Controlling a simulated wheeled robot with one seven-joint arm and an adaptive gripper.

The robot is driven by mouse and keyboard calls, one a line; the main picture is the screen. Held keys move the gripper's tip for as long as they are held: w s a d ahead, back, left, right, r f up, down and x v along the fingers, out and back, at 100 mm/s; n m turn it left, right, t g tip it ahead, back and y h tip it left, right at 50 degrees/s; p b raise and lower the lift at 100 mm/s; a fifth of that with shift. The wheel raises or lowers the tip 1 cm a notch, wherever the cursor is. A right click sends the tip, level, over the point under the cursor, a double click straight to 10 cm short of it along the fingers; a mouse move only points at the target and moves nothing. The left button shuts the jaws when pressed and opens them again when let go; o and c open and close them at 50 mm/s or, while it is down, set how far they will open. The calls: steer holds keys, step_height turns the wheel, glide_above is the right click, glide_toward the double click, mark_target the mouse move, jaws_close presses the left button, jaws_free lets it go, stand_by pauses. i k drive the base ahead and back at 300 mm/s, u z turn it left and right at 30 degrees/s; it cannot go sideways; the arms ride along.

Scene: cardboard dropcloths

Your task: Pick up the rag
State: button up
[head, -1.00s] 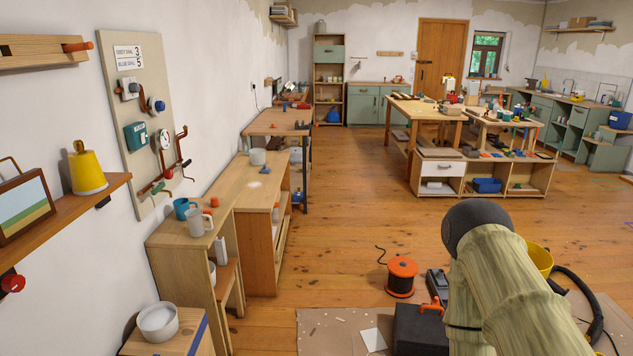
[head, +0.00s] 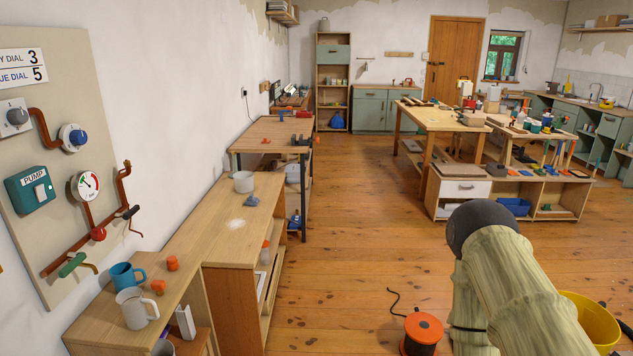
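A small crumpled blue-grey cloth, which looks like the rag (head: 252,201), lies on the long wooden bench (head: 205,225) along the left wall. It lies beside a white bucket-like pot (head: 243,182) and a patch of white powder (head: 236,225). My arm, in a pale ribbed sleeve with a dark rounded joint, fills the lower right of the head view. My gripper is not visible, so its opening and contents cannot be seen.
A blue mug (head: 124,276) and a grey mug (head: 135,308) stand on the near bench end. An orange cable reel (head: 422,331) and a yellow bucket (head: 597,322) stand on the floor. A cluttered worktable (head: 440,118) is at right. The floor between is mostly open.

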mark_target(251, 200)
steer(key=i, duration=2.7)
steer(key=z, duration=0.6)
steer(key=i, duration=0.65)
steer(key=u, duration=0.9)
